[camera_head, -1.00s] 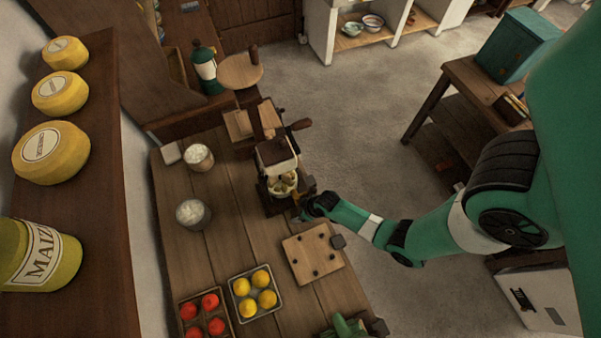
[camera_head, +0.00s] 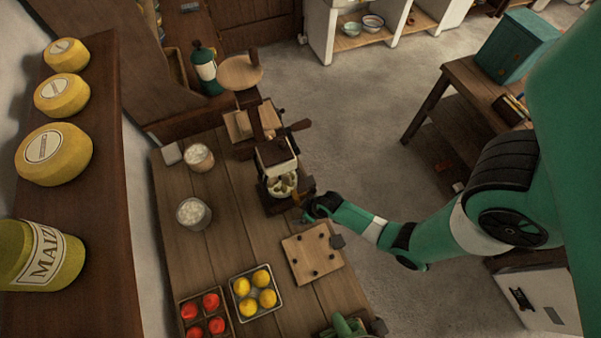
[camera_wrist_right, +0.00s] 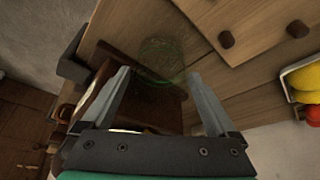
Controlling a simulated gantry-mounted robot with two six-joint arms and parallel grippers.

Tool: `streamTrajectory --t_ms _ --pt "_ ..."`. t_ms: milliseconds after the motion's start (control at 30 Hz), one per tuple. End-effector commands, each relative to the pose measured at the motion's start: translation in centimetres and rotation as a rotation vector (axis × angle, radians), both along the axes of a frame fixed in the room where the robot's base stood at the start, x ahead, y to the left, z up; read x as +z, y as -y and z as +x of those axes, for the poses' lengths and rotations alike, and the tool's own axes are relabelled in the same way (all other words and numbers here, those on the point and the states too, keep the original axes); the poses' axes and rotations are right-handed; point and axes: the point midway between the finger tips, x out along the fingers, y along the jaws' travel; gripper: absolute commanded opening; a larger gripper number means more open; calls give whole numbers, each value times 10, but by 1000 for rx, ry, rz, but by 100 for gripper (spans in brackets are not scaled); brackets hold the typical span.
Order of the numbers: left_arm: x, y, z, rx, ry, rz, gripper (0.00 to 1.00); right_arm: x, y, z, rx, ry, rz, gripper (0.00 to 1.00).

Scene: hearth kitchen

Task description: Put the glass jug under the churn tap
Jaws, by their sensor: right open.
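The glass jug (camera_wrist_right: 162,58) is a faint, clear greenish round shape in the right wrist view, just ahead of my fingertips. It overlaps the edge of the dark brown churn base (camera_wrist_right: 155,98); I cannot tell how fully it rests on it. In the head view the churn (camera_head: 277,157) stands on the table with a pale body and dark lid, and the jug is too faint to make out. My right gripper (camera_head: 306,208) is beside the churn's near right side. Its fingers (camera_wrist_right: 165,85) are open and apart, with nothing clearly between them. The tap is not clearly visible.
A pegged wooden board (camera_head: 312,253) lies close to my right gripper. A tray of yellow fruit (camera_head: 236,296) and a box of red ones (camera_head: 182,312) are nearer. Two white-filled jars (camera_head: 194,214) (camera_head: 200,158) stand left. The table (camera_head: 240,230) is clear between them.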

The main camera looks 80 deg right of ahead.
Motion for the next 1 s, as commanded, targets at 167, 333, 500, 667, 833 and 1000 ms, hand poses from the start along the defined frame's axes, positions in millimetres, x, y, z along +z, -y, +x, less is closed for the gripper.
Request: streamTrajectory --t_ms 167,333,500,667,833,1000 --pt "26 0 0 0 0 0 50 49 -5 -18 0 1 0 93" --pt "60 0 0 0 1 0 50 84 -8 -30 -2 -1 1 93" --pt "69 0 0 0 0 0 50 94 -10 -36 0 0 0 93" --pt "68 0 0 0 0 0 50 93 -10 -37 0 0 0 93" --pt "68 0 0 0 0 0 50 93 -10 -37 0 0 0 93" --pt "68 0 0 0 0 0 50 93 -10 -37 0 0 0 93"
